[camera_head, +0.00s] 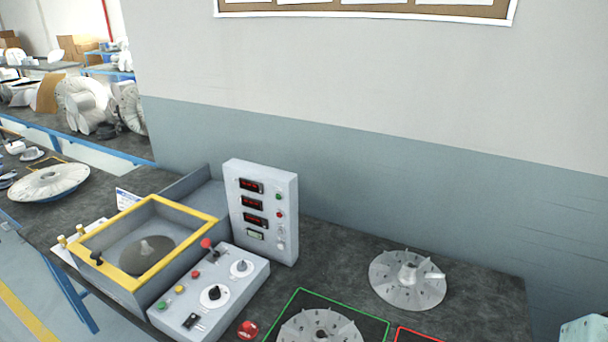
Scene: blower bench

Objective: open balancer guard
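The balancer (190,285) is a grey machine on the dark bench at the lower left. Its guard (178,207) is a yellow-framed cover lying flat over the grey box, and it looks closed. Through the frame I see a dark round plate with a pale cone (148,247) inside the box. My gripper is not in view.
A control panel with knobs (214,294) and an upright display box (262,210) stand right of the guard. A grey impeller (407,281) lies at the right; another (320,328) lies in a green-outlined area. A wall (400,150) rises behind the bench.

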